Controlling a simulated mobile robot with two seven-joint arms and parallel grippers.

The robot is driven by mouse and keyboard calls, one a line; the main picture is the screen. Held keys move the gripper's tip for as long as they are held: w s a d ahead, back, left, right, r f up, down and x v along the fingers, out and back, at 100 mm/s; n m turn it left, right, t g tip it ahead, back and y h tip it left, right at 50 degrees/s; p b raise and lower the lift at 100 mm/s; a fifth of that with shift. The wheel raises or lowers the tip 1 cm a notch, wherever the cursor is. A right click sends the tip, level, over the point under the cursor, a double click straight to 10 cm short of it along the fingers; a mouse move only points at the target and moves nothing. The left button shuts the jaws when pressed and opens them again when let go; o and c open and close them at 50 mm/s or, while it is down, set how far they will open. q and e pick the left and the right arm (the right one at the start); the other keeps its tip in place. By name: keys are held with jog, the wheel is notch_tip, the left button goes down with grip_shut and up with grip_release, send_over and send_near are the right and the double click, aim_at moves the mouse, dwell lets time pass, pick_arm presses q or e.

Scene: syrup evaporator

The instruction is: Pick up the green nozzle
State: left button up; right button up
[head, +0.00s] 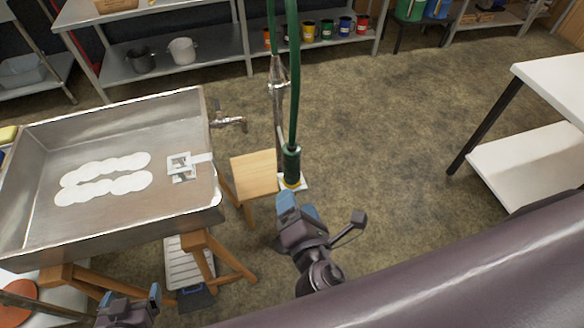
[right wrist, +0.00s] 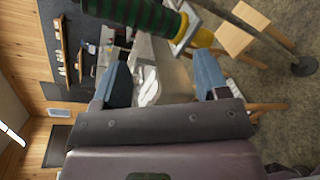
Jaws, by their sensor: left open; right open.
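The green nozzle (head: 291,165) hangs upright at the end of a green hose (head: 294,80), with a pale square plate and a yellow part at its lower end. In the right wrist view the ribbed green nozzle (right wrist: 135,12) crosses the top, partly cut off by the frame edge. My right gripper (head: 298,207) is open and empty just below the nozzle in the head view. Its blue fingers (right wrist: 163,78) are spread, with the nozzle outside them. My left gripper (head: 131,296) is open at the bottom left, far from the nozzle, partly cut off.
A metal pan (head: 110,228) with white discs stands on wooden legs at left. A small wooden stool (head: 255,173) is left of the nozzle. A tap (head: 230,122) juts from the pan's side. A white table (head: 555,85) stands right. Floor between is open.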

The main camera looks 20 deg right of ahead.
aim_at(292, 170)
jog(key=w+r+n, duration=0.1)
jog(key=n, duration=0.2)
jog(key=w+d+r+n+t+h, duration=0.1)
jog(key=w+n, duration=0.1)
jog(key=n, duration=0.1)
jog(key=w+r+n+p, duration=0.1)
jog(key=n, duration=0.2)
jog(key=shift+w+d+r+n+t+h, duration=0.15)
jog(key=shift+w+n+t+h, duration=0.15)
jog(key=shift+n, duration=0.1)
jog(key=w, duration=0.4)
jog(key=shift+w+d+f, duration=0.1)
jog(key=shift+w+f, duration=0.1)
jog(key=shift+w, duration=0.2)
jog(key=shift+w+d, duration=0.15)
jog(key=shift+w, duration=0.4)
jog(key=shift+c, duration=0.5)
jog(key=c, duration=1)
